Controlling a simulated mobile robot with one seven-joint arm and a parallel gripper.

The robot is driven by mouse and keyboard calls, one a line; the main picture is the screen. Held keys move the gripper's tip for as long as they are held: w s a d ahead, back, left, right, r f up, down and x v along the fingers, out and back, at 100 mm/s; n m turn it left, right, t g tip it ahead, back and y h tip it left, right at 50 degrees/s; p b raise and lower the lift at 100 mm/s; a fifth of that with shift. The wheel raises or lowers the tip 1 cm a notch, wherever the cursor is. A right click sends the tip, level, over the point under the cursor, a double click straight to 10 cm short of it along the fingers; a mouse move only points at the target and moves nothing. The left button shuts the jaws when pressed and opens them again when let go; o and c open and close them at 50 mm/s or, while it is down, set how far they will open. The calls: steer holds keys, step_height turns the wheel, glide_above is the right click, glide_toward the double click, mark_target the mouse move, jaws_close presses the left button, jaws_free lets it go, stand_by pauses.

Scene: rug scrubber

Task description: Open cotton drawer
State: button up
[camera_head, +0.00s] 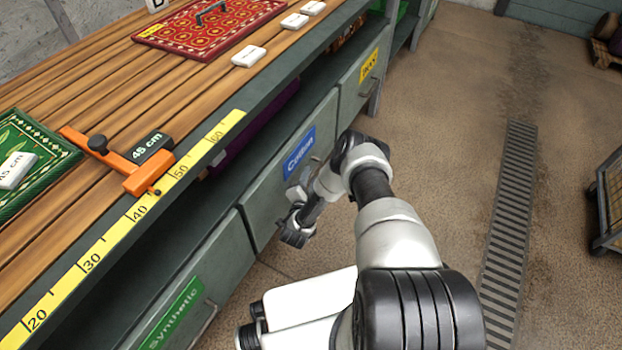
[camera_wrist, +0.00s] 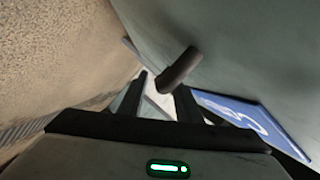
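The cotton drawer (camera_head: 277,205) is a grey-green front with a blue "Cotton" label (camera_head: 299,153), in the middle of the bench. It looks flush with the bench front. My gripper (camera_head: 298,192) is at this drawer front, partly hidden by my wrist in the head view. In the wrist view my gripper (camera_wrist: 163,82) is open, with its two dark fingers apart. A dark drawer handle (camera_wrist: 182,68) appears at the fingertips, its near end between them. I cannot tell whether they touch it. The blue label (camera_wrist: 248,118) is to the right of the fingers.
The synthetic drawer (camera_head: 190,290), with a green label, is at lower left. A drawer with a yellow label (camera_head: 369,66) is farther right. The wooden bench top (camera_head: 120,85) holds rugs and an orange gauge (camera_head: 130,172). Floor (camera_head: 440,130) is clear before the drawers; a cart (camera_head: 608,200) stands right.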

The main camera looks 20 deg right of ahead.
steer(key=shift+w+d+f, duration=0.15)
steer(key=shift+w+d, duration=0.2)
steer(key=shift+w, duration=0.25)
jaws_close()
